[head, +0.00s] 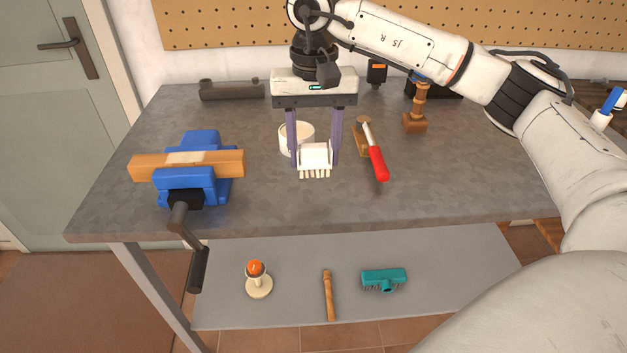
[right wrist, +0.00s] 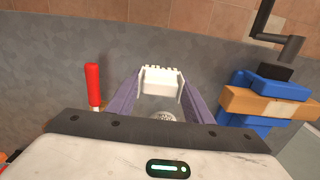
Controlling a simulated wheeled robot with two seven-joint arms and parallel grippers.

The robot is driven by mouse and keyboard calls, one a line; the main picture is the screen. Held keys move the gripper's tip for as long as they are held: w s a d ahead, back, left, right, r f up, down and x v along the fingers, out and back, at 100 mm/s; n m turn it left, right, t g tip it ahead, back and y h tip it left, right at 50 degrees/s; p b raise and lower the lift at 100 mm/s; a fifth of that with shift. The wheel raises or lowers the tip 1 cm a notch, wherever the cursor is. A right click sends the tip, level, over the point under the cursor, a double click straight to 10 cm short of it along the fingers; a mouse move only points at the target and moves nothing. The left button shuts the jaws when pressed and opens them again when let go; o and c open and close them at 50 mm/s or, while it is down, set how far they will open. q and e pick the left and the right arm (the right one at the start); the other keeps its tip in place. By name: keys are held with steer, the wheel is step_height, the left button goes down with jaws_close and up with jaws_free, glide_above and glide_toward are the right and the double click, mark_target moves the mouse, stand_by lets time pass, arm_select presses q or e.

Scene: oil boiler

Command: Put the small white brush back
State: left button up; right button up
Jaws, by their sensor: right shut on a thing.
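The small white brush (head: 315,155) is between the fingers of my right gripper (head: 316,164), which is shut on it. The brush hangs above the workbench with its pale bristles pointing down. In the right wrist view, the white brush (right wrist: 161,81) spans the gap between the two purple fingers. A white cup (head: 290,137) stands on the bench just behind it, partly hidden by the gripper and the brush. My left gripper is not in view.
A blue vise (head: 203,141) clamping a wooden block stands left on the workbench (head: 270,205). A red-handled tool (head: 377,163) lies to the right, with a brown wooden stand (head: 415,122) beyond. A dark pipe (head: 230,90) lies at the back. The lower shelf holds a teal brush (head: 384,277).

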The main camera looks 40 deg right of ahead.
mark_target(314, 175)
steer(key=shift+f, duration=2.85)
steer(key=shift+f, duration=0.2)
steer(key=o, duration=1)
step_height(314, 175, up, 12)
steer(key=shift+a+r, duration=0.1)
steer(key=shift+r, duration=0.15)
